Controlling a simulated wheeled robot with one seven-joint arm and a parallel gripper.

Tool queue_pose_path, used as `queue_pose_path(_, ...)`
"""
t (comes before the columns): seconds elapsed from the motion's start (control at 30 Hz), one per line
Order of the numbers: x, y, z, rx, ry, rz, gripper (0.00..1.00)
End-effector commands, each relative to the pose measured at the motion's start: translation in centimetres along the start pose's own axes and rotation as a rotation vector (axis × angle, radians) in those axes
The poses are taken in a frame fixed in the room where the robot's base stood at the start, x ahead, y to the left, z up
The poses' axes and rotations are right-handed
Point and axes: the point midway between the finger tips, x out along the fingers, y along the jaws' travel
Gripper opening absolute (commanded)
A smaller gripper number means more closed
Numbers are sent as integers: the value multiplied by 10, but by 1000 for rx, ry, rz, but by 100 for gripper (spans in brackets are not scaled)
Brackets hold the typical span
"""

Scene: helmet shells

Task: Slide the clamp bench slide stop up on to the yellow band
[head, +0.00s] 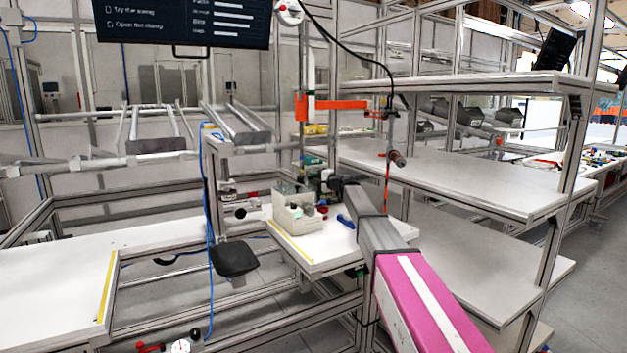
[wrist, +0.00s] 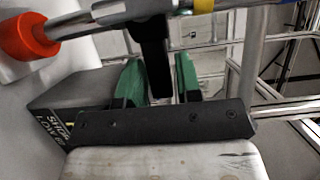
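In the wrist view, a metal rod with an orange-red end cap (wrist: 28,36) crosses the top. A grey-blue sleeve on it carries a black bar (wrist: 153,68) that hangs down; this looks like the slide stop. The yellow band (wrist: 203,5) is on the rod just right of the sleeve, partly cut off by the frame. My gripper (wrist: 161,76) has two green fingertips, standing apart. The black bar shows between them, nearer the left one; I cannot tell whether it touches. In the head view, my arm hides the gripper and the stop cannot be made out.
In the wrist view, a dark box (wrist: 72,105) with a white-lettered label is close on the left. In the head view, a pale bin (head: 297,213) stands on the white bench (head: 310,250). White shelves (head: 455,180) and aluminium frames are close on the right.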

Motion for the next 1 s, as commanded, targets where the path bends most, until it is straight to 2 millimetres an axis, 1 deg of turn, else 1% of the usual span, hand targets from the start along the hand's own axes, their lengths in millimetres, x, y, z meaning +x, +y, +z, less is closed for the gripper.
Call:
queue_pose_path(0.07,3,0,0,0,0,0,32)
queue_pose_path(0.27,3,0,0,0,0,0,32)
queue_pose_path(0.37,3,0,0,0,0,0,3)
queue_pose_path(0.4,3,0,0,0,0,0,0)
queue_pose_path(0.53,3,-1,0,0,-1,0,0)
queue_pose_path(0.63,3,-7,0,0,-1,-1,0)
queue_pose_path(0.77,3,-26,0,-3,-1,-2,0)
queue_pose_path(0.9,3,-50,0,-2,-1,-2,0)
queue_pose_path(1.0,3,-60,0,-1,-1,-1,0)
